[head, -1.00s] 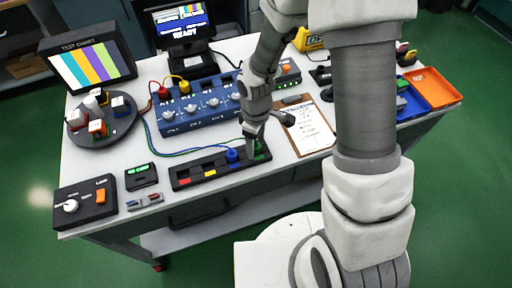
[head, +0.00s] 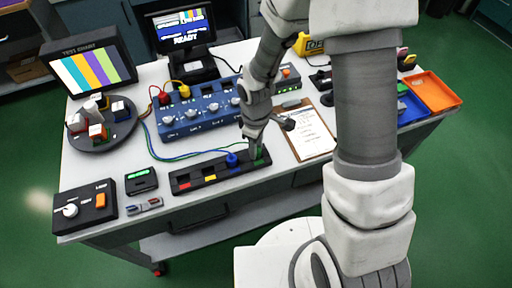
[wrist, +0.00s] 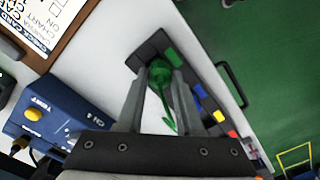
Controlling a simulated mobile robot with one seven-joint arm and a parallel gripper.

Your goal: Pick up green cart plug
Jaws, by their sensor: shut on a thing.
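The green plug (wrist: 160,76) is between the two fingers of my gripper (wrist: 161,84) in the wrist view, with a green lead hanging from it. My gripper is shut on it. In the head view my gripper (head: 257,153) is at the right end of the black plug strip (head: 208,171), and the fingers hide most of the green plug. The strip has green, blue, yellow and red marks and also shows in the wrist view (wrist: 149,48). I cannot tell whether the plug still sits in its slot. A blue plug (head: 232,159) stands in the strip just left of it.
A blue channel box (head: 190,117) with red and yellow plugs stands behind the strip. A clipboard (head: 308,137) lies to the right. A small black device (head: 140,180) and a black knob box (head: 85,206) are at left. Blue and green leads cross the table.

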